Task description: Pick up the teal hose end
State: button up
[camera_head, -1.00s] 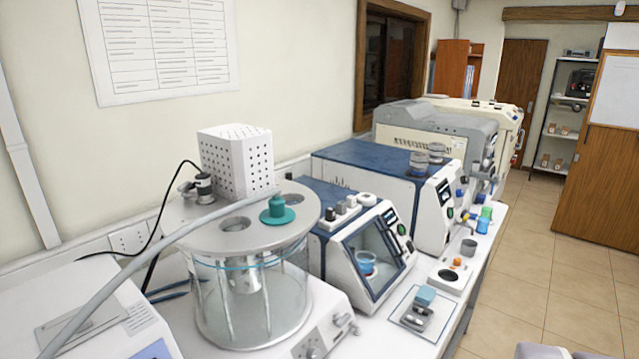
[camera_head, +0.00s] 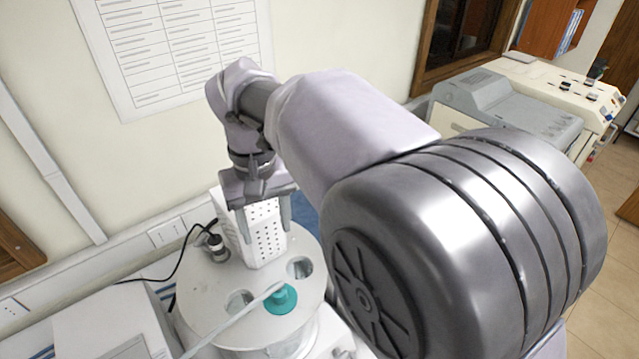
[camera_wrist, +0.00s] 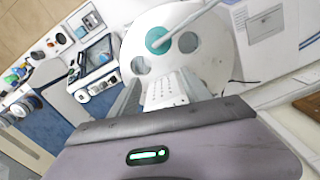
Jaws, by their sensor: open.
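The teal hose end (camera_head: 282,299) is a round flanged teal piece seated on the grey round lid (camera_head: 205,295) of the glass bath. A pale grey hose (camera_head: 235,320) runs to it from the lower left. It also shows in the wrist view (camera_wrist: 157,39), near the top, with the hose leading off to the upper right. My gripper (camera_head: 267,234) is open and empty, pointing down. The gripper is clear of the teal piece.
The white perforated box (camera_head: 262,238) stands on the lid, with a black-cabled fitting (camera_head: 216,247) beside it. The lid has open round holes (camera_head: 299,268). Bench instruments stand at the left in the wrist view (camera_wrist: 100,55). My arm hides much of the bench.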

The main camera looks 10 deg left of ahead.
send_near(278, 289)
jog(key=shift+s+a+f+b, duration=0.25)
jog(key=shift+s+a+b, duration=0.15)
jog(key=shift+s, duration=0.4)
jog(key=f, duration=0.1)
jog(key=w+f, duration=0.1)
jog(key=f, duration=0.1)
jog(key=w+f, duration=0.1)
jog(key=f, duration=0.1)
jog(key=shift+w+a, duration=0.15)
jog(key=shift+a, duration=0.05)
jog(key=f, duration=0.3)
jog(key=s+d+f+p, duration=0.1)
jog(key=shift+s+d+f, duration=0.1)
jog(key=shift+f, duration=0.2)
jog(key=shift+w+f, duration=0.15)
jog(key=shift+w, duration=0.2)
jog(key=shift+s, duration=0.25)
jog(key=c, duration=0.6)
grip_shut()
